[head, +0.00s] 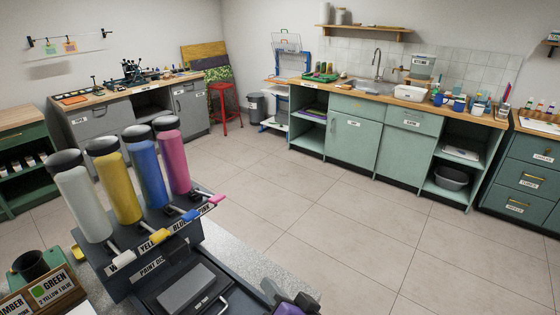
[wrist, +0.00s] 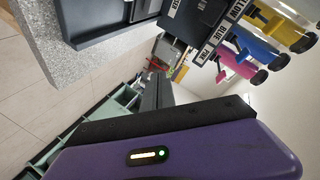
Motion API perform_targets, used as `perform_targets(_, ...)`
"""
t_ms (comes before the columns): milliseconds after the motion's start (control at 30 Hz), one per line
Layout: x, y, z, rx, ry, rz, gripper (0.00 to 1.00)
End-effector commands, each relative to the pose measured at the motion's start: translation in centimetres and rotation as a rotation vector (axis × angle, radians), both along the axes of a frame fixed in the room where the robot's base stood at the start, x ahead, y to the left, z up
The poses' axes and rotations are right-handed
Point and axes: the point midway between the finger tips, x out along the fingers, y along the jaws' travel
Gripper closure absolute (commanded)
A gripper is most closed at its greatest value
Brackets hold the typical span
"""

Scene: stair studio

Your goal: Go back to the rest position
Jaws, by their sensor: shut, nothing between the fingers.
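My gripper shows in the wrist view with its dark fingers (wrist: 156,92) together and nothing seen between them. Its purple housing with a small lit indicator fills the lower part of that view. In the head view a purple and grey part of my arm shows at the bottom edge, right of the paint dispenser (head: 165,250); the fingertips cannot be made out there. The dispenser's levers also show in the wrist view, at upper right, apart from my fingers.
The dispenser carries a white bottle (head: 82,200), a yellow bottle (head: 117,185), a blue bottle (head: 147,170) and a pink bottle (head: 173,160). A grey pad (head: 187,287) lies in front. Green cabinets (head: 352,140) and a red stool (head: 225,105) stand beyond clear tiled floor (head: 340,215).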

Motion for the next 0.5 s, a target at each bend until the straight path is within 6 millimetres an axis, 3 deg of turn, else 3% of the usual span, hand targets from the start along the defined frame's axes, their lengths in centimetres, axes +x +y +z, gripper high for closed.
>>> perform_targets(267, -6.9, -8.0, -0.5, -0.195, -0.288, -0.136, 1.0)
perform_targets(500, -14.9, -14.0, -0.1, -0.404, -0.435, -0.233, 1.0)
